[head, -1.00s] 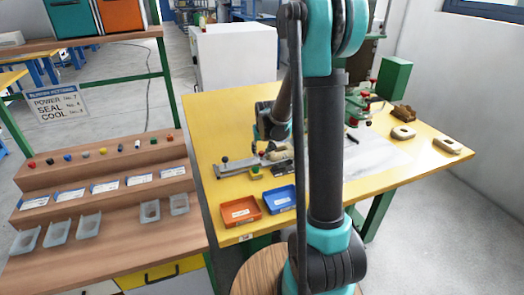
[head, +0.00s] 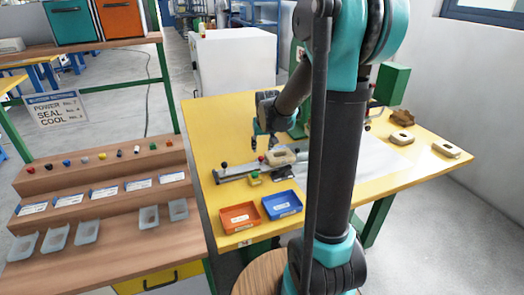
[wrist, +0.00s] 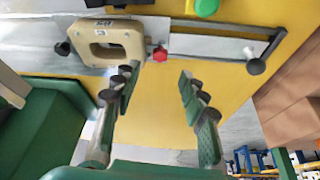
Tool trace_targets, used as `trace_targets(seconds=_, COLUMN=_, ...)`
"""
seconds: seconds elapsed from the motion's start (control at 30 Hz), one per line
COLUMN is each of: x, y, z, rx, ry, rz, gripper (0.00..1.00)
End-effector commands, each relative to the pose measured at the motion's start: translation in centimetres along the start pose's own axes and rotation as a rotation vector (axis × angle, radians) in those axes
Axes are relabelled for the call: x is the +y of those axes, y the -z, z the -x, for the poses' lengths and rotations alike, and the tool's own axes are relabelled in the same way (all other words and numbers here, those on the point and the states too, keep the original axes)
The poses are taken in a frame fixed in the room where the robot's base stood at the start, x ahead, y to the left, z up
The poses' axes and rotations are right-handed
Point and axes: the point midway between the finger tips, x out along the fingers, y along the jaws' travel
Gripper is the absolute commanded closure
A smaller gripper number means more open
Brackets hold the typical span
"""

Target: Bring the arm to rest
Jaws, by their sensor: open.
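My gripper (head: 265,143) is open and empty in the head view, above the yellow table (head: 215,130). Its two fingers also show wide apart in the wrist view (wrist: 157,75), with nothing between them. A beige block with a slot (head: 280,157) sits on a metal rail fixture (head: 240,171) just in front of the gripper. In the wrist view the beige block (wrist: 112,42) lies close to the left fingertip in the picture. I cannot tell the exact height of the fingers above the table. My arm's upright link hides part of the table.
An orange tray (head: 240,217) and a blue tray (head: 282,205) stand at the table's front. Two beige pieces (head: 401,141) (head: 447,148) lie on the right. A green box (head: 392,84) stands behind. A stepped wooden rack (head: 95,200) is at left. Table space left of the gripper is clear.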

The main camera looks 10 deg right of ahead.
Motion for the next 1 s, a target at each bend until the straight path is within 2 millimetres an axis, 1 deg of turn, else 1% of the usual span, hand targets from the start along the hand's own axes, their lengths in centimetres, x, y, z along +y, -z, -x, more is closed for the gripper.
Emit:
trace_targets(seconds=0.1, x=0.0, y=-0.1, z=0.7, rx=0.000, ry=0.000, rz=0.000, gripper=0.57)
trace_targets(seconds=0.2, x=0.0, y=0.0, z=0.9, rx=0.000, ry=0.000, rz=0.000, gripper=0.57)
trace_targets(seconds=0.5, x=0.0, y=0.0, z=1.0, rx=0.000, ry=0.000, rz=0.000, gripper=0.57)
trace_targets(seconds=0.57, x=0.0, y=-0.2, z=1.1, rx=0.000, ry=0.000, rz=0.000, gripper=0.57)
trace_targets(seconds=0.63, x=0.2, y=-0.8, z=1.3, rx=-0.001, ry=0.000, rz=-0.001, gripper=0.57)
trace_targets(seconds=0.67, x=0.3, y=-1.4, z=1.5, rx=-0.001, ry=0.000, rz=-0.001, gripper=0.57)
trace_targets(seconds=0.77, x=0.8, y=-3.8, z=2.4, rx=-0.003, ry=-0.001, rz=-0.003, gripper=0.57)
trace_targets(seconds=0.87, x=1.4, y=-7.3, z=3.5, rx=-0.006, ry=-0.001, rz=-0.006, gripper=0.57)
trace_targets(seconds=1.0, x=2.0, y=-12.6, z=4.7, rx=-0.010, ry=-0.002, rz=-0.010, gripper=0.57)
